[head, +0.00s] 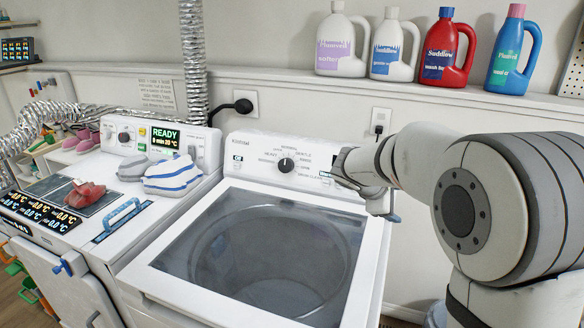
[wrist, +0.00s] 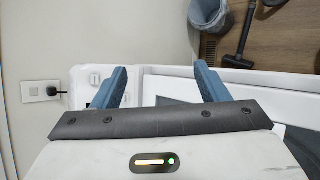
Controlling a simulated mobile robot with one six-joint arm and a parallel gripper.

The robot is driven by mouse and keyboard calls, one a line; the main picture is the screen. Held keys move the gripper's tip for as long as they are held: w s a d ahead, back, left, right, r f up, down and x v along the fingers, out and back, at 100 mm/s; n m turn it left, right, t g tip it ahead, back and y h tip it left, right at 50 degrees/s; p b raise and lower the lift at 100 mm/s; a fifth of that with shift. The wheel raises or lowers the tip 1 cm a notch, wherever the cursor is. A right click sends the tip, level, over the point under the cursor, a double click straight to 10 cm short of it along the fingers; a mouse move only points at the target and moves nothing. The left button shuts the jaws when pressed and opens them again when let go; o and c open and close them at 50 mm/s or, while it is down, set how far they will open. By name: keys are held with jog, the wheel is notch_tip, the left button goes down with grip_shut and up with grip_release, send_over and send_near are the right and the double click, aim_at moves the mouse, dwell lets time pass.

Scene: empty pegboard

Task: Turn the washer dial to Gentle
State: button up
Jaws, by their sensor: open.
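The washer dial (head: 287,164) is a round black knob on the white control panel of the top-loading washer (head: 262,188). Small labels ring it; one at its upper right appears to read Gentle. I cannot tell surely which label the dial points to. My gripper (wrist: 160,66) is open and empty, with two blue fingers spread wide in the wrist view. In the head view my arm reaches in from the right, and a blue finger (head: 392,218) shows beside the washer's right edge. The gripper is apart from the dial, to its right. My wrist hides the panel's right end.
A dryer (head: 205,150) with folded cloths (head: 172,176) stands left of the washer. Several detergent bottles (head: 447,50) line the ledge above. A plugged wall outlet (head: 380,121) is behind. The wrist view shows a bin (wrist: 208,15) on the floor. Space above the washer's glass lid is clear.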

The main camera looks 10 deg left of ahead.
jog(key=shift+o, duration=0.2)
jog(key=w+a+f+n+t, duration=0.1)
jog(key=w+a+n, duration=0.3)
jog(key=w, duration=0.5)
jog(key=shift+a+n+t+h, duration=0.35)
jog(key=shift+a+t, duration=0.55)
jog(key=shift+a, duration=0.3)
jog(key=n+t+y+p, duration=0.1)
jog(key=n+t+y, duration=0.65)
jog(key=n, duration=0.85)
send_near(285, 169)
jog(key=shift+w+a+f+t+h, duration=0.25)
jog(key=shift+w+f+t+h, duration=0.35)
jog(key=shift+h, duration=0.4)
jog(key=shift+w+a+r+n, duration=0.1)
jog(key=shift+w+a+n, duration=0.05)
jog(key=shift+a+n, duration=0.1)
jog(key=shift+w+d+p, duration=0.2)
jog(key=shift+w+p, duration=0.15)
jog(key=shift+w, duration=0.9)
jog(key=shift+w+d+p, duration=0.2)
jog(key=shift+w+p, duration=0.2)
jog(key=shift+w, duration=0.85)
jog(key=shift+w+d+p, duration=0.25)
jog(key=shift+w+p, duration=0.1)
jog(key=shift+w, duration=0.9)
jog(key=shift+c, duration=0.4)
jog(key=c, duration=0.9)
